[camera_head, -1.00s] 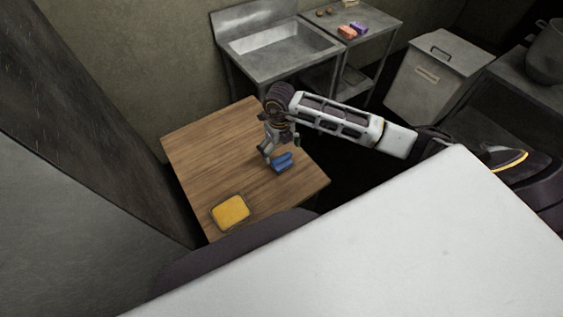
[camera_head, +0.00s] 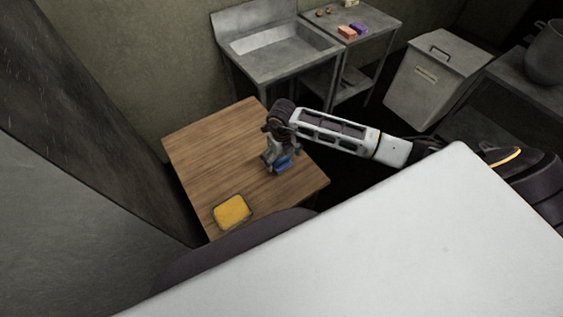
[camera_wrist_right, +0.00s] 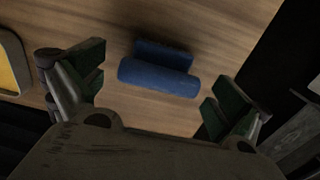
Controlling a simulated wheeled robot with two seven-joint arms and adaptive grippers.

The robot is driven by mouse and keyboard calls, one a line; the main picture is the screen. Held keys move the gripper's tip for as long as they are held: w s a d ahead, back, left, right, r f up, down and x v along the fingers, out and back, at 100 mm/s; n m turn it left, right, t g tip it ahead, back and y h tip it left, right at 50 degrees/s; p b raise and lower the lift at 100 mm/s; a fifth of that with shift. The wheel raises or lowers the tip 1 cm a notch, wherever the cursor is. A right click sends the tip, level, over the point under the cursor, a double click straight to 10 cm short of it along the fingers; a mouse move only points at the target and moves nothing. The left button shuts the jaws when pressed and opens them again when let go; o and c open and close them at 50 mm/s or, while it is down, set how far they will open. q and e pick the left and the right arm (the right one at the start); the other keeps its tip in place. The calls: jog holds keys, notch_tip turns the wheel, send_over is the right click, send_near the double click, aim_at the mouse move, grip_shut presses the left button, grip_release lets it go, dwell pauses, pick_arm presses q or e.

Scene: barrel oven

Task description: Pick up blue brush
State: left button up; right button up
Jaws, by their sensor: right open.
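The blue brush (camera_head: 284,163) lies on the wooden table near its right edge. In the right wrist view the blue brush (camera_wrist_right: 159,72) shows as a rounded blue bar with a darker blue block beside it. My right gripper (camera_head: 278,163) is directly over the brush and partly hides it in the head view. In the wrist view its two green-padded fingers (camera_wrist_right: 160,88) are spread apart, with the brush between and just beyond them and clear of both. My left gripper is not in view.
A yellow sponge-like block in a dark tray (camera_head: 246,222) lies at the table's near corner. The rest of the wooden table (camera_head: 205,150) is clear. A metal sink (camera_head: 280,50) and a side table with small items (camera_head: 375,25) stand behind. A white surface (camera_head: 400,240) fills the foreground.

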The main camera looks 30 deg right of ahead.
aim_at(282, 157)
dwell(0.4)
jog(key=c, duration=1.1)
jog(key=shift+r, duration=0.15)
jog(key=shift+r+b, duration=0.8)
jog(key=shift+r, duration=4.1)
jog(key=o, duration=0.4)
jog(key=shift+c, duration=1.4)
